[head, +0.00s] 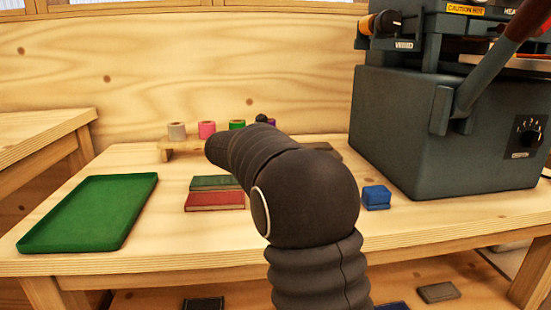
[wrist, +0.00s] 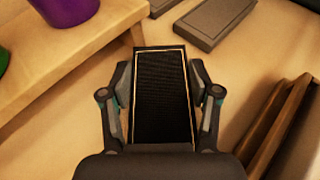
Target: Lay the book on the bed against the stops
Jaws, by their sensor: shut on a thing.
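In the wrist view my gripper (wrist: 160,90) is shut on a black book (wrist: 160,100) with a thin gold border, its fingers on the book's two long sides. The book is held over the wooden table; its height above it is hard to judge. In the head view my arm hides the gripper and the book. The grey press (head: 420,130) stands at the right of the table. A light, flat plate (head: 505,63), perhaps its bed, shows partly at the right edge; I cannot make out the stops.
A wooden rack (wrist: 95,38) carries a purple roll (wrist: 66,12) and others. Dark grey slabs (wrist: 214,22) lie behind the book. A green tray (head: 90,212), red book (head: 214,201), green book (head: 215,183) and blue block (head: 376,197) lie on the table. The press lever (head: 490,75) slants across its front.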

